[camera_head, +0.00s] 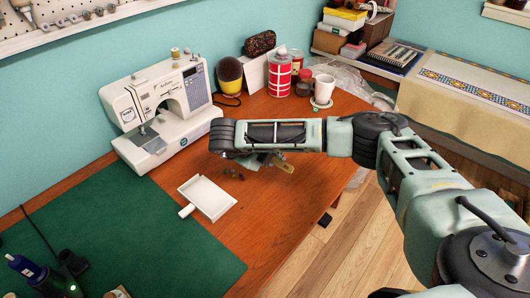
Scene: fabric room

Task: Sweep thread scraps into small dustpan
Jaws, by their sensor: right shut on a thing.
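A small white dustpan (210,197) lies on the table, its short handle pointing to the lower left, partly over the green mat. Small dark thread scraps (233,175) lie on the wood just beyond the pan's upper right side. My right gripper (258,160) is above the table, just beyond the scraps, and is shut on a small brush (285,166). Only the brush's light wooden end shows clearly; my gripper and arm hide most of the rest. I cannot tell whether its bristles touch the table. My left gripper is out of view.
A white sewing machine (160,107) stands at the back left. A red canister (279,74), a white mug (323,89) and other items stand at the back. Small dark bits (207,236) lie on the green mat (120,235). The table's right side is clear.

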